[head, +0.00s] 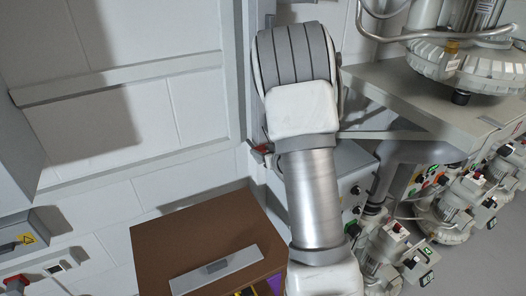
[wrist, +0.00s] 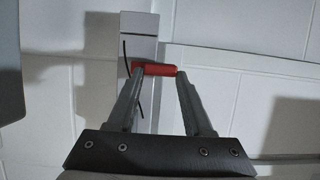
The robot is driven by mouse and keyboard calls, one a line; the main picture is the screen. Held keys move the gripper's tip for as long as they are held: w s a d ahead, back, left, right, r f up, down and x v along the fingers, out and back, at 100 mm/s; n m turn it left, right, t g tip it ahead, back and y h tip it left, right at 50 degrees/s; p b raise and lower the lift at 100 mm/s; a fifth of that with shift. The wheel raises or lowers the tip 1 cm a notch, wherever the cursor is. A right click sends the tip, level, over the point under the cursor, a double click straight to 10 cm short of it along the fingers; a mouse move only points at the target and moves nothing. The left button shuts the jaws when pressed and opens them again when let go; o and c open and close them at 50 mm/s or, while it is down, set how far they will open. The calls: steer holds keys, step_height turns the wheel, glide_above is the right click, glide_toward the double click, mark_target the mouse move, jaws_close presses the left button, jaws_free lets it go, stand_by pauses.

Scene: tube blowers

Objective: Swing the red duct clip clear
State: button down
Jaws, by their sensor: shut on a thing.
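The red duct clip (wrist: 154,70) is a short red bar in the wrist view, lying crosswise in front of a grey upright duct (wrist: 140,24). My gripper (wrist: 158,74) is shut on it, with one finger at each end of the bar. A thin dark wire or rod runs beside the left finger. In the head view a small red piece (head: 262,148) shows at the upright's edge, left of my arm. It looks like the same clip. My arm hides the gripper there.
A brown cabinet (head: 165,240) with a grey plate on top stands below left. A metal bench (head: 400,85) with a large blower (head: 480,65) is at right, with several small blowers beneath. A grey box with a red knob (head: 18,282) sits at lower left.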

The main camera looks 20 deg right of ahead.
steer(key=shift+f+b, duration=0.15)
steer(key=shift+b, duration=0.4)
steer(key=n+t+h+b, duration=0.1)
steer(key=n+h+b, duration=0.1)
steer(key=n+b, duration=0.2)
steer(key=a+n+t+h+b, duration=0.1)
steer(key=n+b, duration=0.3)
steer(key=b, duration=0.5)
steer(key=a+n+t+h+b, duration=0.1)
steer(key=n+h+b, duration=0.2)
steer(key=n+b, duration=0.2)
steer(key=shift+a+f+h+b, duration=0.25)
steer(key=shift+h+b, duration=0.15)
steer(key=shift+b, duration=0.5)
steer(key=shift+n, duration=0.3)
steer(key=shift+c, duration=1.5)
jaws_free()
